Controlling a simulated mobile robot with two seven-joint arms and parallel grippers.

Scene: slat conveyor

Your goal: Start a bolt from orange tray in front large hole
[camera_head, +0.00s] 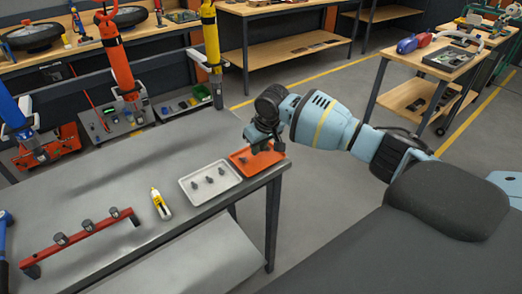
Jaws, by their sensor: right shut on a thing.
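The orange tray (268,166) sits at the far right corner of the grey metal table. A small dark bolt (243,159) shows in it on the left side. My right gripper (264,147) is low over this tray, pointing down, and is shut on a bolt that its fingers mostly hide. A red bar (75,240) stands on raised ends at the table's left, with several grey round-topped pieces on it. I cannot make out the large hole at this size. My left gripper is not in view.
A white tray (209,194) with several small dark bolts lies left of the orange tray. A grey-topped bench with tools stands behind.

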